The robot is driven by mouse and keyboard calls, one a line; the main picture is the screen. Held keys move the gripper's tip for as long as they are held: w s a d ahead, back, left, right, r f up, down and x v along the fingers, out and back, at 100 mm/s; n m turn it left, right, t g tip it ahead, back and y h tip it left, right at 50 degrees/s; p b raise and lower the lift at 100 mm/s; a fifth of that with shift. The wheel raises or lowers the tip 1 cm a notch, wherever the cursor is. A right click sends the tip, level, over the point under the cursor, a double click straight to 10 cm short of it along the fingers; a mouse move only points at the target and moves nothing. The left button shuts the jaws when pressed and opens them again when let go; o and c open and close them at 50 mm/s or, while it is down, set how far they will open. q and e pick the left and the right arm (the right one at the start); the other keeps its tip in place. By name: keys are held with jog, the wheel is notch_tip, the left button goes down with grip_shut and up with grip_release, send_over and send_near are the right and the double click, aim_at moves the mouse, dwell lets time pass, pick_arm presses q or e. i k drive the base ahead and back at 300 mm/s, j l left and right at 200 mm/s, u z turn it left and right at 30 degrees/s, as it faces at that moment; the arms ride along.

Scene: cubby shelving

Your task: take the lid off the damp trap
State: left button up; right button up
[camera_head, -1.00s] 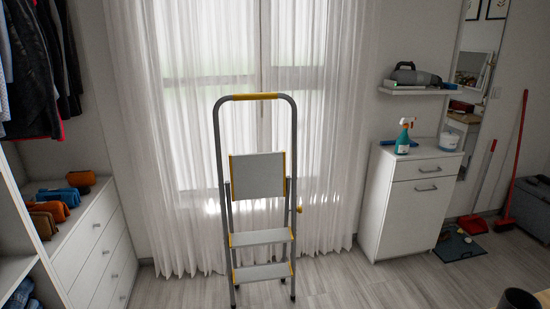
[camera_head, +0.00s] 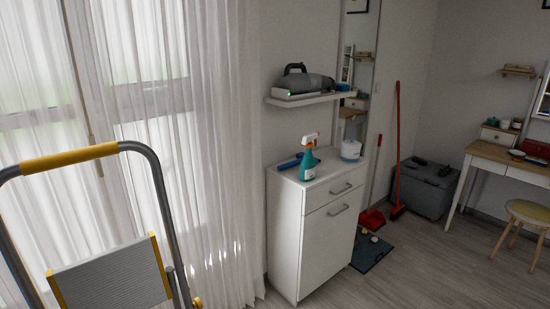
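A small white round tub with a lid-like top (camera_head: 351,150), which looks like the damp trap, stands upright on top of the white cabinet (camera_head: 318,179), near its back right corner. It is small in view, and I cannot tell the lid's edge from the body. A teal spray bottle (camera_head: 309,162) with a white and orange head stands to its left. Neither of my grippers shows in the head view.
A yellow and grey stepladder (camera_head: 110,275) stands close at the lower left. A wall shelf (camera_head: 306,98) with a handheld vacuum hangs above the cabinet. A blue item (camera_head: 289,162) lies beside the bottle. A dark mat (camera_head: 369,250) and red broom (camera_head: 397,180) are right; floor before the cabinet is clear.

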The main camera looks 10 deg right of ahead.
aim_at(351, 143)
jog(key=i+l+z, duration=0.3)
jog(key=i+z, duration=0.15)
jog(key=i, duration=0.4)
jog(key=i+z, duration=0.45)
jog(key=i, duration=0.35)
